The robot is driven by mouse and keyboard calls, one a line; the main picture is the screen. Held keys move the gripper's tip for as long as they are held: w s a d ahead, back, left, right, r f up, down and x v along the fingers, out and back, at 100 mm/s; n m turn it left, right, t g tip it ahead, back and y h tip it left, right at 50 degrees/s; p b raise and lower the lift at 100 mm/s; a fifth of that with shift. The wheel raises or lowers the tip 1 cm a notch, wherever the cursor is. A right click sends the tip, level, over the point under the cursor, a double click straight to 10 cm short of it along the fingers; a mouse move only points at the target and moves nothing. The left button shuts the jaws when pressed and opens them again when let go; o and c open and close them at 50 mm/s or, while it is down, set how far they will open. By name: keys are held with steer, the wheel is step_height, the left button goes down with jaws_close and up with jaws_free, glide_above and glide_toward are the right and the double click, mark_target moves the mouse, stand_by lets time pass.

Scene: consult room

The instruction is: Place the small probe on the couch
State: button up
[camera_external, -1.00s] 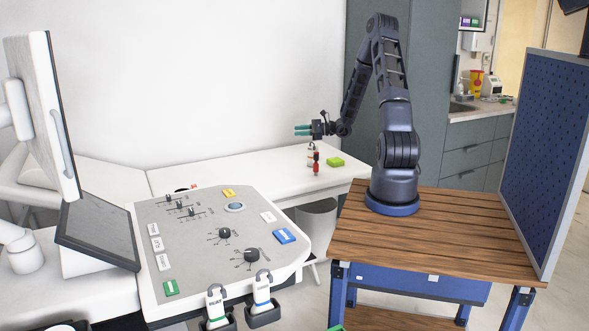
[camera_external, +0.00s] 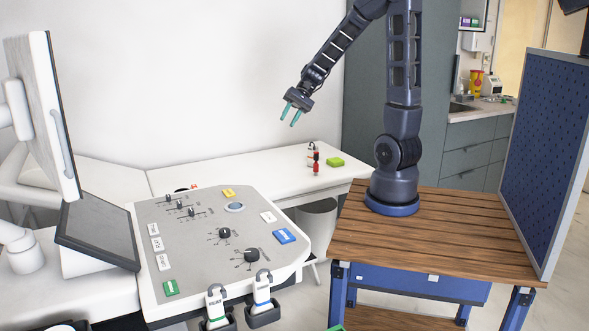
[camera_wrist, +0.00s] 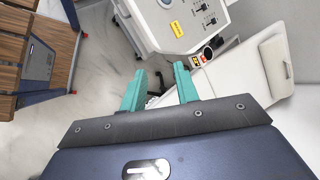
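I cannot tell which is the small one. The couch (camera_external: 225,173) is the long white surface along the wall behind the console; its white padding also shows in the wrist view (camera_wrist: 240,80). My gripper (camera_external: 289,119) hangs above the couch, fingers pointing down and slightly left. Its two teal fingers are apart with nothing between them, also in the wrist view (camera_wrist: 160,83). It is far from both probes.
The grey console panel (camera_external: 200,240) has knobs, sliders and coloured labels. A monitor (camera_external: 42,115) stands at left. A wooden table (camera_external: 440,240) carries my base; a blue pegboard (camera_external: 550,150) borders it.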

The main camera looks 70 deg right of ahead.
steer(key=s+a+r+n+h, duration=0.3)
steer(key=s+r+n+h, duration=0.1)
steer(key=s, duration=0.4)
steer(key=s+a+r+n+t+h, duration=0.1)
steer(key=s+a+r+n+h, duration=0.2)
steer(key=s+r+n, duration=0.3)
steer(key=s+n+h, duration=0.1)
steer(key=s, duration=0.2)
steer(key=shift+s+a+r, duration=0.15)
steer(key=shift+a+r, duration=0.05)
